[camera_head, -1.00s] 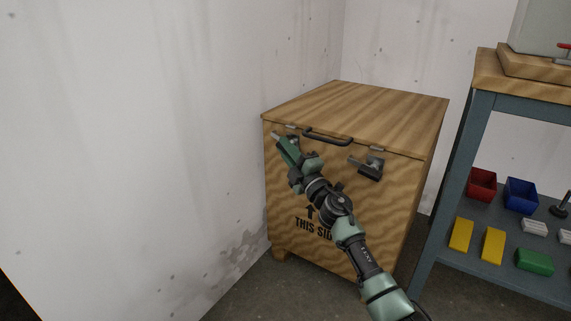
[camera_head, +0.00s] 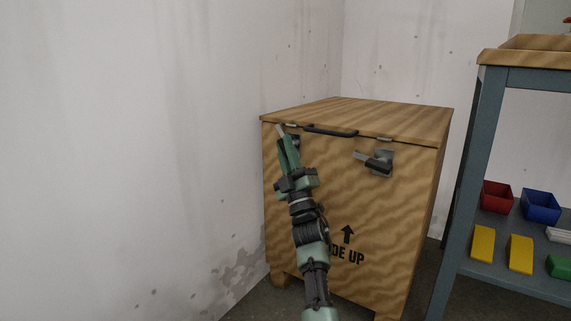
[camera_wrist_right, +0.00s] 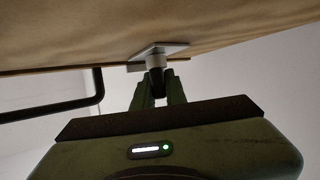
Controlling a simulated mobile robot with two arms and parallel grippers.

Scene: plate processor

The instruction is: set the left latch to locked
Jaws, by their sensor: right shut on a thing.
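The left latch (camera_wrist_right: 155,62) is at the top left of the wooden crate's front, under the lid edge. In the wrist view its grey plate and short round post show, with a dark part between my fingers. My right gripper (camera_head: 286,144) is at this latch in the head view and hides most of it. In the wrist view my right gripper (camera_wrist_right: 157,88) is shut on the latch's handle. A light grey tip (camera_head: 281,129) shows just above the fingers; the handle's exact angle is hard to tell. My left gripper is not in view.
The crate (camera_head: 400,215) stands near a stained wall on its left. Its right latch (camera_head: 382,161) has a lever pointing left. A black lid handle (camera_head: 331,130) is right of my gripper. A blue-grey workbench (camera_head: 462,180) with bins stands at the right.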

